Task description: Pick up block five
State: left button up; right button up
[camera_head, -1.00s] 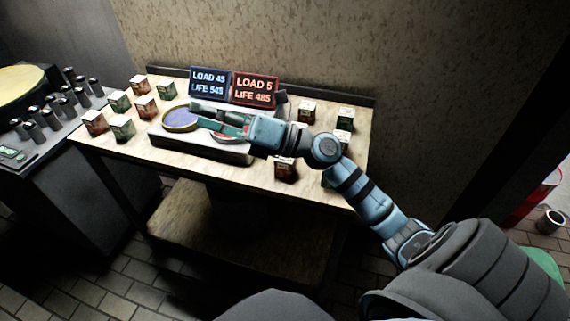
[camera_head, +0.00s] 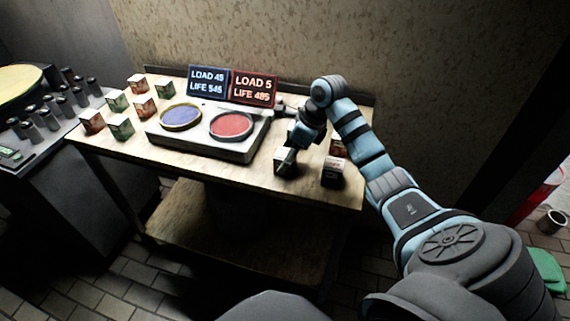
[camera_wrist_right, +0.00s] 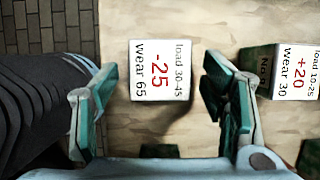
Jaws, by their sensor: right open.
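My right gripper (camera_head: 291,146) points down over a block (camera_head: 285,164) at the front right of the table. The right wrist view shows the gripper (camera_wrist_right: 160,95) open, its two fingers apart on either side of that block (camera_wrist_right: 158,68). The block's top reads "-25", "wear 65", "load 30-45". A neighbouring block (camera_wrist_right: 297,72) reads "+20", "wear 30", "load 10-25", with "No" partly legible on its side; the head view also shows a block (camera_head: 334,173) to the right of the gripper. Which block is number five cannot be read. My left gripper is not in view.
A scale with a blue pan (camera_head: 181,117) and a red pan (camera_head: 232,125) stands left of the gripper. Behind it are a blue sign (camera_head: 208,81), "LOAD 45 LIFE 545", and a red sign (camera_head: 254,87), "LOAD 5 LIFE 485". Several blocks (camera_head: 121,127) stand at the table's left.

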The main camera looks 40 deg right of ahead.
jog(key=x, duration=0.2)
jog(key=shift+w+a+f, duration=0.1)
jog(key=shift+f, duration=0.1)
jog(key=shift+r, duration=0.1)
grip_shut()
